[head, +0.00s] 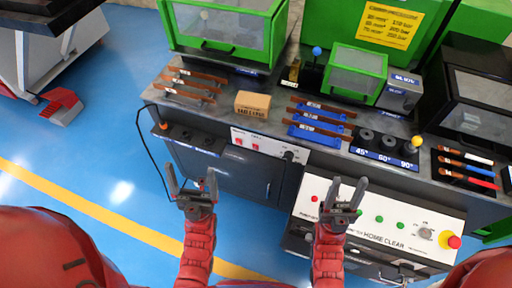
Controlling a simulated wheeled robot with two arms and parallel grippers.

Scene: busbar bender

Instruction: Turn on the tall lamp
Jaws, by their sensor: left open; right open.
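I cannot make out a tall lamp in the head view. My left gripper (191,178) is open and empty, in front of the bench's left front face. My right gripper (348,186) is open and empty, in front of the white control panel (385,222). This panel carries red and green buttons, a rotary selector (425,234) and a red button on a yellow base (449,242). A smaller white panel (262,145) with red switches and a dark knob (289,155) sits on the bench front, between and beyond the grippers.
The grey bench (225,107) holds copper bars (190,85), a cardboard box (253,104), blue holders (318,133) and green-framed machines (228,36). A black cable (148,150) hangs at the bench's left end. A red pedal (61,106) lies on the blue floor (90,150), which is open at left.

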